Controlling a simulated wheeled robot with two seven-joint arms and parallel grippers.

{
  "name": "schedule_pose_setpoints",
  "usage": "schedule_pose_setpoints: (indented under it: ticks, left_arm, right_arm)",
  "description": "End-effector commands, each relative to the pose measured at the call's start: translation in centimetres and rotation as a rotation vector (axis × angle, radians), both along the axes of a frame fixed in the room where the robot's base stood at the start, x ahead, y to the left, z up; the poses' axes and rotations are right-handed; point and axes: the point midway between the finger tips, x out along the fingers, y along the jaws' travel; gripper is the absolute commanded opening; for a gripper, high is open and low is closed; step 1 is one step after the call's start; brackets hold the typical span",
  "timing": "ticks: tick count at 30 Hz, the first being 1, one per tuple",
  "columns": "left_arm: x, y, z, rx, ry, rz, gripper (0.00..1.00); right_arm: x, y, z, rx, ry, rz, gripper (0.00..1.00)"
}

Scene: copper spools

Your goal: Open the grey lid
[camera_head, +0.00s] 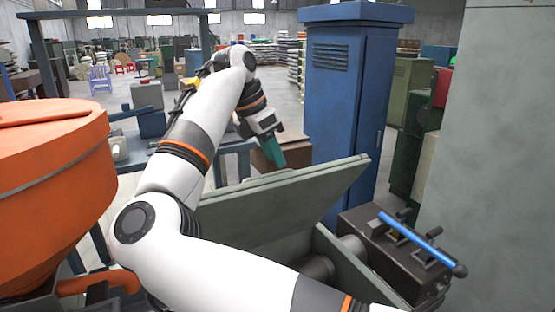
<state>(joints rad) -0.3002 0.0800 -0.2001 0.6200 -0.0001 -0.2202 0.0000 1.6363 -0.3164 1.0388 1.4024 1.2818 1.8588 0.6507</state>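The grey lid (290,205) is a flat grey-green panel in the lower middle. It stands tilted up, and part of the inside of its box (362,280) shows below and to the right, with grey rounded shapes (350,249) in it. My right arm crosses in front and hides the lid's lower left part. My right gripper (273,152), with teal fingers, points down just above and beyond the lid's upper edge. I cannot tell whether it touches the lid or whether its fingers are apart. My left gripper is not in view.
A large orange hopper (50,185) stands close on the left. A tall blue cabinet (345,110) stands behind the lid. A dark box with a blue bar handle (420,240) is at lower right, beside a large grey panel (500,150). A brown box (268,155) lies behind the gripper.

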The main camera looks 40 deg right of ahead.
Motion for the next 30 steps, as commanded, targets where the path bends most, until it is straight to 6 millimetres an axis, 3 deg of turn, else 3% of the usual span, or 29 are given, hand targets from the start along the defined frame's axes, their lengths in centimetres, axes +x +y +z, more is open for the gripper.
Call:
schedule_pose_setpoints:
  ticks: [7, 17, 24, 30]
  left_arm:
    - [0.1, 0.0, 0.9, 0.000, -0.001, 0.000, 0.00]
    - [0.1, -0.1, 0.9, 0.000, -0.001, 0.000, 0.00]
    - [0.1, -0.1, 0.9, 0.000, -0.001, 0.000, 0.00]
    - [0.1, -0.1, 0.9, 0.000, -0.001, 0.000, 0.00]
  right_arm:
    - [-0.5, -1.0, -2.5, 0.000, 0.000, -0.001, 0.34]
    - [-0.5, -1.1, -2.9, -0.001, -0.001, 0.000, 0.34]
    - [-0.5, -1.1, -2.9, -0.001, -0.001, 0.000, 0.00]
    - [-0.5, -1.1, -2.9, -0.001, -0.001, 0.000, 0.00]
